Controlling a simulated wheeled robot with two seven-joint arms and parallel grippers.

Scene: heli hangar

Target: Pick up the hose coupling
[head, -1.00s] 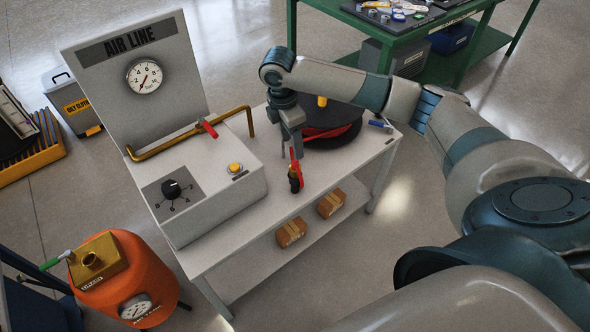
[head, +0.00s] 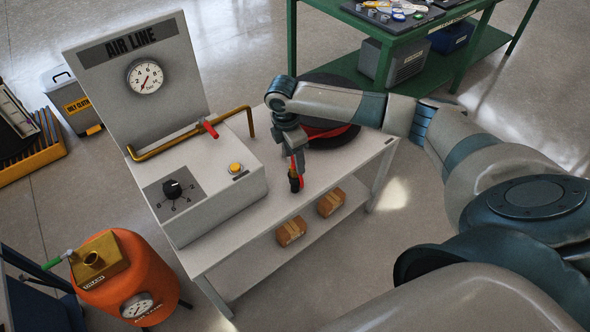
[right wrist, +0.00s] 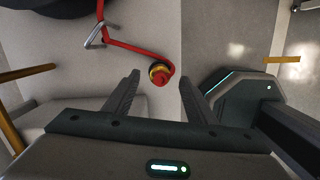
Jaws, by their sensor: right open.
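The hose coupling, with a dark body in the head view (head: 295,184), stands at the front edge of the white bench (head: 236,232). In the right wrist view it shows as a red and brass end (right wrist: 160,75), with a red hose (right wrist: 132,47) running to it. My right gripper (head: 298,168) is above the coupling, fingers pointing down. In the right wrist view its open fingers (right wrist: 160,82) lie left and right of the coupling, with nothing held. I cannot tell whether the fingertips are level with it. My left gripper is not in view.
The air line panel box (head: 205,205) with its brass pipe (head: 190,135) stands left of the coupling. A black reel (head: 345,90) is behind, partly hidden by my arm. Two cardboard boxes (head: 291,232) sit on the lower shelf. An orange tank (head: 125,275) stands at front left.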

